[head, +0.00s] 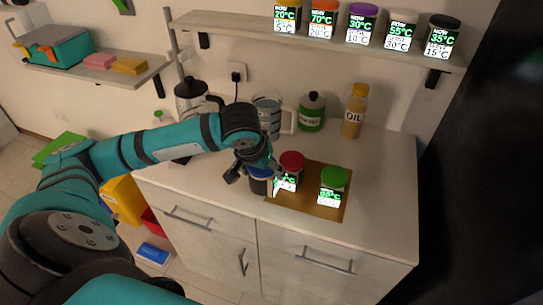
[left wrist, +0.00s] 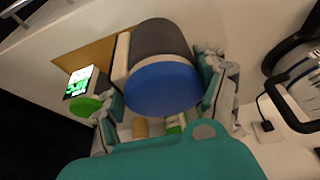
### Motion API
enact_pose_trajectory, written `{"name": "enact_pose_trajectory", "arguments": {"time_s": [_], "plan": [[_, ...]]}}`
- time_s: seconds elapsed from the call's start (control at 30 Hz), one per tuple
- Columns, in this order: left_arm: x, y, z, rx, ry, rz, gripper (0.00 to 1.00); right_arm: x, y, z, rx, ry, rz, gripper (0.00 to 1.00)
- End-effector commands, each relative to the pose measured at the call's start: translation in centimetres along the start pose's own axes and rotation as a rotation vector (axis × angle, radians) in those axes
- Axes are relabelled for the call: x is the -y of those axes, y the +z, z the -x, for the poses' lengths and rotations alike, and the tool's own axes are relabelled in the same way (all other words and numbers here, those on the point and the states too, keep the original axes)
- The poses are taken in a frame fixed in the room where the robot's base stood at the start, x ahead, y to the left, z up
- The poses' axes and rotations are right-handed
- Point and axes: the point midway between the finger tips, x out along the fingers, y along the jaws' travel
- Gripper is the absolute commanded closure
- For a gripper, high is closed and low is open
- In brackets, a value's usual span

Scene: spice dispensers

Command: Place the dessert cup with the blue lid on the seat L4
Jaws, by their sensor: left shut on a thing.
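The dessert cup with the blue lid (head: 259,174) has a dark body and stands or hangs at the left edge of the brown mat (head: 310,207), close beside the red-lidded cup. In the left wrist view its blue lid (left wrist: 162,90) faces the camera, with the dark grey body behind it. My left gripper (head: 256,170) is shut on this cup, one finger on each side; its fingers show in the left wrist view (left wrist: 164,82). I cannot tell whether the cup's base touches the surface. No L4 label is readable. My right gripper is not in view.
A red-lidded cup (head: 291,165) and a green-lidded cup (head: 333,182) with lit displays stand on the mat. Behind are a glass jug (head: 268,113), a green bottle (head: 312,111) and an oil bottle (head: 354,112). Several lidded cups line the upper shelf (head: 330,45). The counter's right side (head: 390,190) is clear.

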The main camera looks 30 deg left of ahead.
Motion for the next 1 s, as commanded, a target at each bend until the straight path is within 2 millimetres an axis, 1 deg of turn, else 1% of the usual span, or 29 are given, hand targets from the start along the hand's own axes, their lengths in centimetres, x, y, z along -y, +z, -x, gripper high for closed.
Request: {"name": "enact_pose_trajectory", "arguments": {"time_s": [0.03, 0.13, 0.23, 0.27, 0.4, 0.7, 0.8, 0.87, 1.0], "plan": [[0.6, 0.1, -0.5, -0.002, -0.007, 0.006, 0.69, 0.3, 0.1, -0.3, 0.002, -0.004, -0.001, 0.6], [1.4, 0.0, -0.8, -0.006, -0.015, 0.013, 0.69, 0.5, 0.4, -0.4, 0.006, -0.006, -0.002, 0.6], [2.1, -1.0, -1.2, -0.009, -0.018, 0.018, 0.69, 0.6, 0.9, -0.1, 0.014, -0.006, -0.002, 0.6], [2.4, -1.4, -1.4, -0.009, -0.018, 0.018, 0.69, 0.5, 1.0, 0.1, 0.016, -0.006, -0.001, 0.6], [4.2, -4.3, -2.7, -0.009, -0.019, 0.021, 0.69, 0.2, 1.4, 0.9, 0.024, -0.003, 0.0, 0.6], [7.8, -10.4, -5.9, -0.01, -0.016, 0.019, 0.69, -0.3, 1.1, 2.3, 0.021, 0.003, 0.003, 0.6], [8.6, -11.7, -6.7, -0.009, -0.016, 0.017, 0.69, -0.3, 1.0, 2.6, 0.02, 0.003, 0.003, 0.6], [8.9, -12.1, -7.0, -0.009, -0.015, 0.015, 0.69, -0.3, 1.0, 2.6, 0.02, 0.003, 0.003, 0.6], [9.2, -12.4, -7.7, -0.007, -0.015, 0.013, 0.69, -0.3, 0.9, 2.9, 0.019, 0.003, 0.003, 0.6]]}}
